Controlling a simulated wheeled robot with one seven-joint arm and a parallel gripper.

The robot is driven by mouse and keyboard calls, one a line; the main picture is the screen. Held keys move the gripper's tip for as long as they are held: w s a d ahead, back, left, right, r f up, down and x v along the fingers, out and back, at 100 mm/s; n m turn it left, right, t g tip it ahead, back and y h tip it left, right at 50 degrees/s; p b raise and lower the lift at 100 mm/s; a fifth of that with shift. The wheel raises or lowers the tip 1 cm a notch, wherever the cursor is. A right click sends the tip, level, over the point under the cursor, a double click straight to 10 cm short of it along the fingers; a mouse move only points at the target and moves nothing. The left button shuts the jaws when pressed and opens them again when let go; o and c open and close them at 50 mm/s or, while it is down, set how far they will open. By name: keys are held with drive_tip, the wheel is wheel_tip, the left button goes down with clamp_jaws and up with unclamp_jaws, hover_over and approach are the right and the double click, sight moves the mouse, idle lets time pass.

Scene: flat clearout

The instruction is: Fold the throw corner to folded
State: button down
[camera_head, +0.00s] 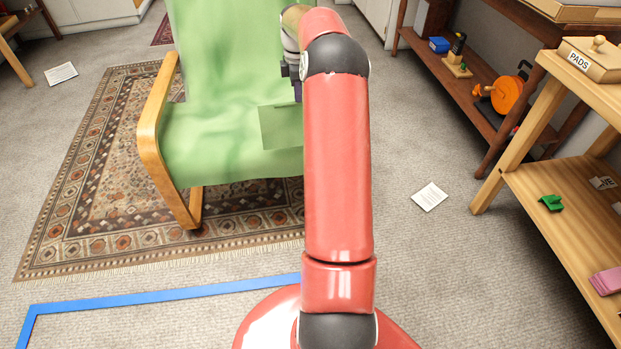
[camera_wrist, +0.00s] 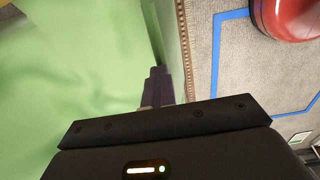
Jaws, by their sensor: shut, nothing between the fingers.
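The green throw (camera_head: 225,140) is draped over the back and seat of a wooden-armed chair. A flatter, darker green square, the throw corner (camera_head: 279,127), shows at the seat's right, partly hidden behind my red arm. In the wrist view the throw (camera_wrist: 65,80) fills the left side, with a straight edge running up and down near the fingers. My gripper (camera_head: 296,88) is mostly hidden behind my arm, just above and behind the square. In the wrist view my gripper (camera_wrist: 158,72) is shut and empty beside that edge. I cannot tell whether it touches the cloth.
The chair's wooden arm (camera_head: 152,130) stands on the left, on a patterned rug (camera_head: 85,190). Blue tape (camera_head: 160,297) marks the floor in front. A wooden shelf unit (camera_head: 560,200) stands at right, and a white paper (camera_head: 429,197) lies on the carpet.

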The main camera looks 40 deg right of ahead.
drive_tip(key=shift+w+d+f, duration=0.45)
drive_tip(key=shift+w+f, duration=0.25)
drive_tip(key=shift+w, duration=0.05)
drive_tip(key=shift+w+d+f, duration=0.45)
drive_tip(key=shift+w+f, duration=0.25)
drive_tip(key=shift+w, duration=0.05)
drive_tip(key=shift+f, duration=0.1)
drive_tip(key=w+d+f, duration=0.1)
drive_tip(key=w+f, duration=0.1)
drive_tip(key=w, duration=0.1)
drive_tip(key=shift+d+f, duration=0.15)
drive_tip(key=shift+d, duration=0.25)
drive_tip(key=shift+w+d+f, duration=0.15)
drive_tip(key=shift+w+f, duration=0.1)
drive_tip(key=shift+f, duration=0.35)
drive_tip(key=shift+w+d+f, duration=0.15)
drive_tip(key=shift+w+f, duration=0.1)
drive_tip(key=shift+f, duration=0.4)
drive_tip(key=shift+w+d+f, duration=0.15)
drive_tip(key=shift+w+f, duration=0.1)
drive_tip(key=shift+f, duration=0.35)
